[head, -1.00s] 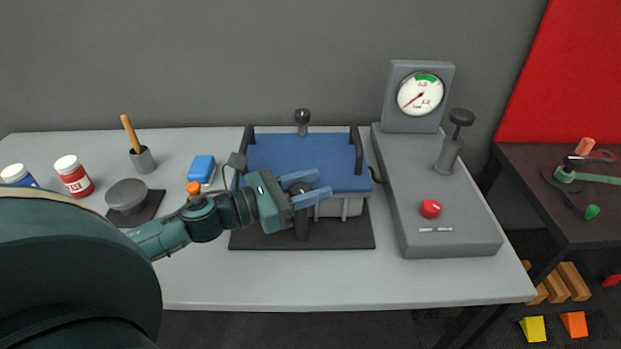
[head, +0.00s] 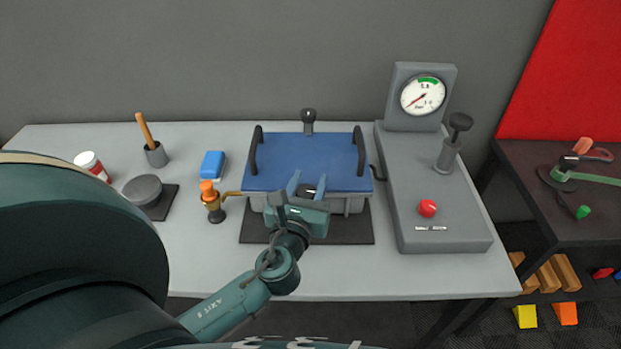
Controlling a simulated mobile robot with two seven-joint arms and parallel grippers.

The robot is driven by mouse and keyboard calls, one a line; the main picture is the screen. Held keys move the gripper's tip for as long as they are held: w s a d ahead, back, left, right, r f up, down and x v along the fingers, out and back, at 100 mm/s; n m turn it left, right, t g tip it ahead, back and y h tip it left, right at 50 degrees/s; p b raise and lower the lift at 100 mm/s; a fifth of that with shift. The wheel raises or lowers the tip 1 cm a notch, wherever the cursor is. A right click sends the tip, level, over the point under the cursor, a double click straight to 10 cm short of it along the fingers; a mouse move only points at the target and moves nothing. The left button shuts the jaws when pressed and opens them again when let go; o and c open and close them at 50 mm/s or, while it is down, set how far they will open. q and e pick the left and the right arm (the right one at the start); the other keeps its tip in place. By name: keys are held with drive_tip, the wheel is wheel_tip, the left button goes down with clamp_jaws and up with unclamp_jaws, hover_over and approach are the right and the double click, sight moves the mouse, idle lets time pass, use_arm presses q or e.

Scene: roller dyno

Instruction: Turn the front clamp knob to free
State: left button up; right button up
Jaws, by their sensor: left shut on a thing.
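The front clamp knob (head: 307,190) is dark and stands at the front edge of the blue-lidded grey box (head: 306,155). My left gripper (head: 306,185) comes from the front, its two blue fingers on either side of the knob and shut on it. The gripper body hides the clamp's lower part. A second dark clamp knob (head: 308,115) stands upright at the back of the box. My right gripper is not in view.
A grey console (head: 440,205) with a pressure gauge (head: 423,95), a plunger handle (head: 460,122) and a red button (head: 427,208) stands to the right. An orange-topped brass valve (head: 208,190) and a blue block (head: 213,164) are left of the box.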

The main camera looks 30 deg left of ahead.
use_arm(q)
drive_tip(key=shift+a+n+g+y, duration=0.15)
drive_tip(key=shift+n+g+y, duration=0.65)
drive_tip(key=shift+n+y, duration=0.7)
drive_tip(key=shift+s+a+g+y, duration=0.1)
drive_tip(key=shift+g+y, duration=0.2)
drive_tip(key=shift+y, duration=0.3)
drive_tip(key=o, duration=1)
drive_tip(key=shift+p, duration=0.3)
